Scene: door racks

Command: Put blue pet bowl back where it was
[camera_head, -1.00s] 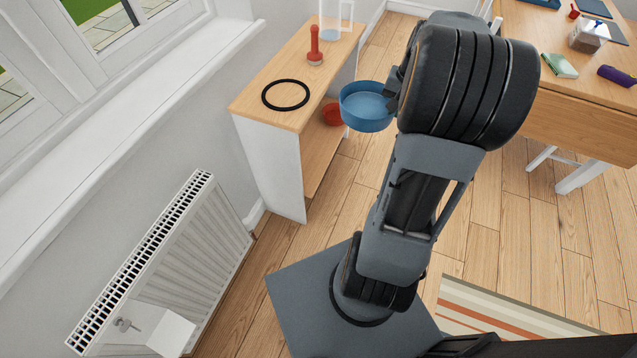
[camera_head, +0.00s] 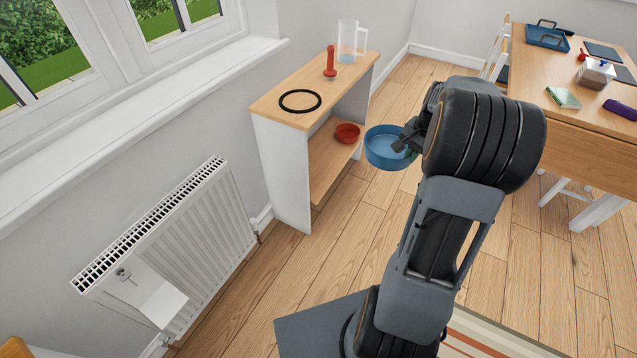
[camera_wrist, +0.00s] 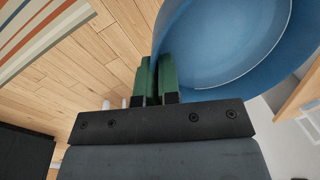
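The blue pet bowl (camera_head: 383,150) hangs in the air in front of the small wooden shelf unit (camera_head: 270,108), to the right of its open side. My gripper (camera_head: 408,143) is shut on the bowl's rim and holds it roughly level. In the wrist view the green fingers of my gripper (camera_wrist: 158,80) pinch the wall of the blue pet bowl (camera_wrist: 225,45), which looks empty. A black ring (camera_head: 300,101) lies on the unit's top. A red bowl (camera_head: 347,133) sits on its lower shelf.
On the unit's top stand a red-handled tool (camera_head: 330,65) and a clear jug (camera_head: 349,42). A radiator (camera_head: 190,245) is at the left wall under the window. A table (camera_head: 590,130) with several items stands at the right. Open floor lies between.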

